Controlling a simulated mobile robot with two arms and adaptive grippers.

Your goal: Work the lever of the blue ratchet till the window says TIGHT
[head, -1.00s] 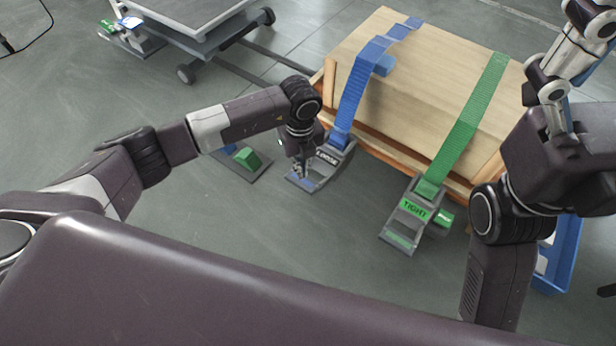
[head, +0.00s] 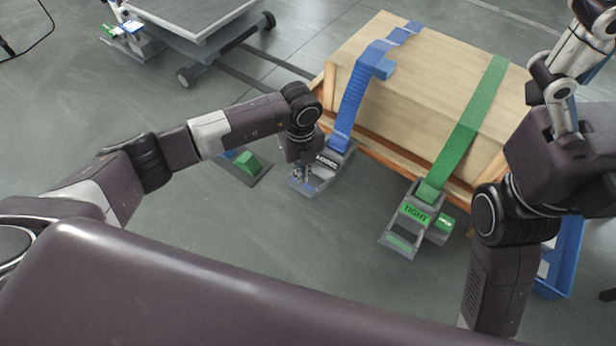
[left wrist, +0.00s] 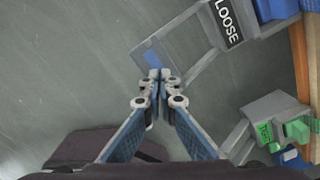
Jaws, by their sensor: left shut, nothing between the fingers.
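The blue ratchet (head: 345,158) hangs at the lower end of the blue strap (head: 352,100) on the crate's near side. Its window reads LOOSE, clearest in the left wrist view (left wrist: 228,22). Its grey lever frame (left wrist: 190,72) lies low, with a blue end (left wrist: 146,52). My left gripper (head: 301,176) points down at the lever's outer end. In the left wrist view its fingertips (left wrist: 161,76) are together over the blue end, with nothing between them; whether they touch it I cannot tell. My right gripper (head: 556,92) is at the upper right, away from the ratchet; its finger state is unclear.
The wooden crate (head: 425,80) also bears a green strap (head: 474,115) with a green ratchet (head: 408,222) reading TIGHT. A dark plate with a green block (head: 247,161) lies left of my left gripper. A cart (head: 200,45) stands at the back, a blue bin (head: 562,262) at right.

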